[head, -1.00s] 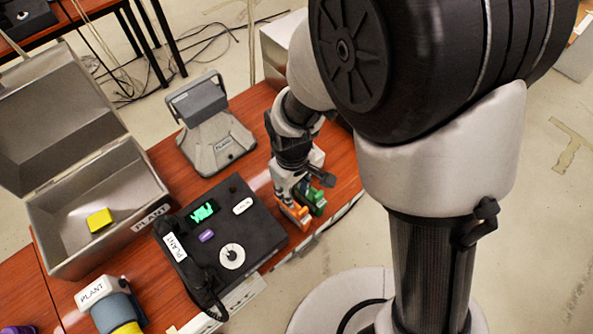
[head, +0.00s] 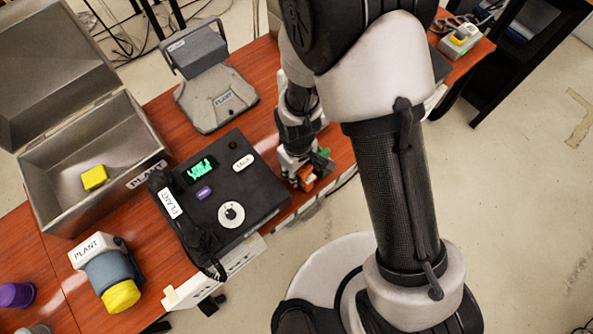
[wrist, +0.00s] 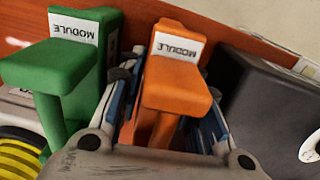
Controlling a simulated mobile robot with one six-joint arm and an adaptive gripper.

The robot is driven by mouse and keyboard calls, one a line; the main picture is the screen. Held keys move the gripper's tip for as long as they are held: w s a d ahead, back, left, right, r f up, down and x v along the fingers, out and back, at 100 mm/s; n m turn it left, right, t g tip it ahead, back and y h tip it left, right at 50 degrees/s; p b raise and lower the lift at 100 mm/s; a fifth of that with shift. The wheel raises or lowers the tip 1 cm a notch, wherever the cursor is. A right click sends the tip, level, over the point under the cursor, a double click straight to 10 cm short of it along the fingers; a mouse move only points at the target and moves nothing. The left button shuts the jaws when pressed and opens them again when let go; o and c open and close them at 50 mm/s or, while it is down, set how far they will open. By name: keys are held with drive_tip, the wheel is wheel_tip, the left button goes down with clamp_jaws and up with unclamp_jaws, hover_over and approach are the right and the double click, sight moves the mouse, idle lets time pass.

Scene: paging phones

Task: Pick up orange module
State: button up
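The orange module (wrist: 175,80), with a white label reading MODULE, stands between the two fingers of my gripper (wrist: 168,85) in the wrist view. Blue finger pads flank it, with some space showing beside its narrow lower part, so the gripper looks open around it. The green module (wrist: 70,65) stands just left of the left finger. In the head view my gripper (head: 300,172) is low at the table's front edge, with the orange module (head: 306,184) beneath it and the green module (head: 323,162) beside it. My gripper partly hides both modules.
The black paging phone (head: 262,190) lies just left of my gripper, and its dark side (wrist: 265,100) is close to the right finger. A grey PLANT unit (head: 215,105) stands behind. An open metal box (head: 140,160) holds a yellow block (head: 94,178). A yellow-tipped PLANT cylinder (head: 110,275) is front left.

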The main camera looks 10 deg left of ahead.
drive_tip(key=shift+f, duration=0.15)
drive_tip(key=shift+c, duration=0.6)
clamp_jaws()
